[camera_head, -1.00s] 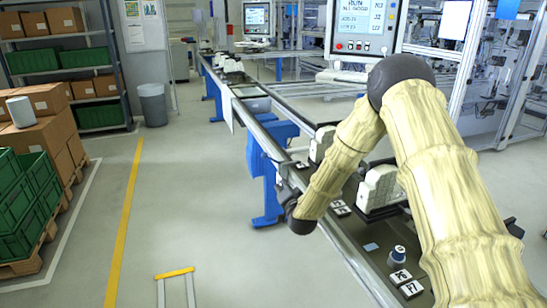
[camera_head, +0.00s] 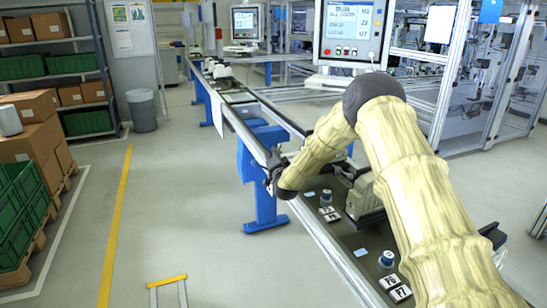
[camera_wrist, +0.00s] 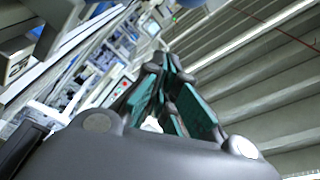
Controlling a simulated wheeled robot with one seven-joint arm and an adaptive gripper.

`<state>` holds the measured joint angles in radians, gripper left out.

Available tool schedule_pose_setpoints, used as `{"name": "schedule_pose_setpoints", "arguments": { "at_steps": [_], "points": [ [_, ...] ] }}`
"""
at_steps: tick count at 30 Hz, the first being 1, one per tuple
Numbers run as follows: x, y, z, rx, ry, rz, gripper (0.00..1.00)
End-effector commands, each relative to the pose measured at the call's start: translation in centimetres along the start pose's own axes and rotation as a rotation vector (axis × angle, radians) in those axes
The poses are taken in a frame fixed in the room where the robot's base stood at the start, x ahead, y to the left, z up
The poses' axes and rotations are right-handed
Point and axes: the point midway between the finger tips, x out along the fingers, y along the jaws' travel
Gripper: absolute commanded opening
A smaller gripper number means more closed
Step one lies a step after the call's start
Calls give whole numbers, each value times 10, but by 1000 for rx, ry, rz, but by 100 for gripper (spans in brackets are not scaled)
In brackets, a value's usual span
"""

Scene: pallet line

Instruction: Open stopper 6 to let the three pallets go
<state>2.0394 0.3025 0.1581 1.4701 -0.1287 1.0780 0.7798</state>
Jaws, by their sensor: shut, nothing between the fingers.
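My gripper (camera_head: 274,160) is shut and empty at the left edge of the conveyor line, above its rail (camera_head: 310,220). In the wrist view its dark green-padded fingers (camera_wrist: 165,65) come together at the tips. A pallet with a grey-white block (camera_head: 362,195) sits on the conveyor, partly hidden by my forearm.
A control screen (camera_head: 352,30) stands behind the line. Green crates (camera_head: 18,215) and cartons (camera_head: 30,150) are stacked at the left. A yellow-topped frame (camera_head: 167,281) stands in front.

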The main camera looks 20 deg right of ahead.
Motion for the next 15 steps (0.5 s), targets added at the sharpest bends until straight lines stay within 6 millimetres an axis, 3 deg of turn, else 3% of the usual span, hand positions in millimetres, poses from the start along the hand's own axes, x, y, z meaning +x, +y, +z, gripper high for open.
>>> {"name": "schedule_pose_setpoints", "arguments": {
  "at_steps": [3,15],
  "points": [
    [13,-1,1,0,-2,1,0],
    [-2,0,36,0,-1,2,0]
  ]
}}
